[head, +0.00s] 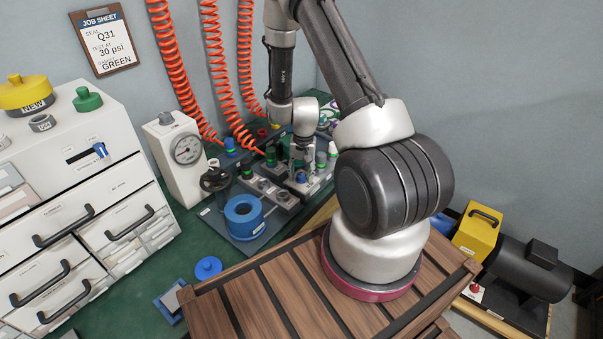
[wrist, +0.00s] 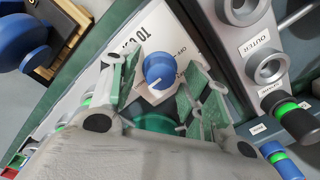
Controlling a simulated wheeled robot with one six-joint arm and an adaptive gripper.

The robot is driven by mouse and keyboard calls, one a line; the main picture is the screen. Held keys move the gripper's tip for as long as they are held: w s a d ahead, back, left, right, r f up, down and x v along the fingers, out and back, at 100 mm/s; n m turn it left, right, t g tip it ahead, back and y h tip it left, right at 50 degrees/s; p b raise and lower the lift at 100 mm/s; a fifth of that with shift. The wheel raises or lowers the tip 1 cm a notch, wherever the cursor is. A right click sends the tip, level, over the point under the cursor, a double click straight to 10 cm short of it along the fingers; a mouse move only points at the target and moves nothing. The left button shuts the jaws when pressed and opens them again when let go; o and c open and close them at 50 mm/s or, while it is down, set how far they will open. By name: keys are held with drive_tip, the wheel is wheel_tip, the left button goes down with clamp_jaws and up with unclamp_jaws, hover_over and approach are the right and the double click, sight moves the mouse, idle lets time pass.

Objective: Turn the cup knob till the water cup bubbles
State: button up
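The cup knob is a blue round knob (wrist: 158,70) with a white pointer line, on a white plate (wrist: 183,45) lettered "TO CUP" and "OFF". It also shows in the head view as a small blue knob (head: 301,177) below my gripper (head: 300,163). In the wrist view my gripper (wrist: 161,76) has its green-padded fingers apart, one on either side of the knob. Gaps show between knob and pads, so it does not appear gripped. A green round thing (wrist: 155,123) shows partly between the fingers. I cannot make out the water cup or any bubbles for certain.
Metal ports (wrist: 268,66) and a black knob with a green band (wrist: 292,115) stand close right of my gripper in the wrist view. A dial gauge (head: 187,149), a blue ring-shaped fixture (head: 243,213) and hanging orange hoses (head: 215,60) are left of the arm.

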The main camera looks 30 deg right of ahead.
sight(303, 174)
wheel_tip(303, 174, up, 12)
drive_tip(key=shift+s+d, duration=0.15)
drive_tip(key=shift+d, duration=0.05)
idle(0.5)
idle(0.4)
drive_tip(key=s+a+n+g, duration=0.1)
drive_tip(key=s+n+g, duration=0.1)
drive_tip(key=s, duration=0.4)
drive_tip(key=s+a+r+n+t, duration=0.1)
drive_tip(key=s+r, duration=0.4)
drive_tip(key=r, duration=0.5)
drive_tip(key=s+a+r+n+t, duration=0.2)
drive_tip(key=s+r, duration=0.4)
drive_tip(key=r, duration=0.5)
drive_tip(key=s+a+r+n+t, duration=0.1)
drive_tip(key=s+r+n+t, duration=0.1)
drive_tip(key=s+r, duration=0.4)
drive_tip(key=shift+s+a+r+t, duration=0.15)
drive_tip(key=shift+a+r+t, duration=0.35)
drive_tip(key=shift+r, duration=1.95)
drive_tip(key=shift+o, duration=0.2)
drive_tip(key=shift+d, duration=0.15)
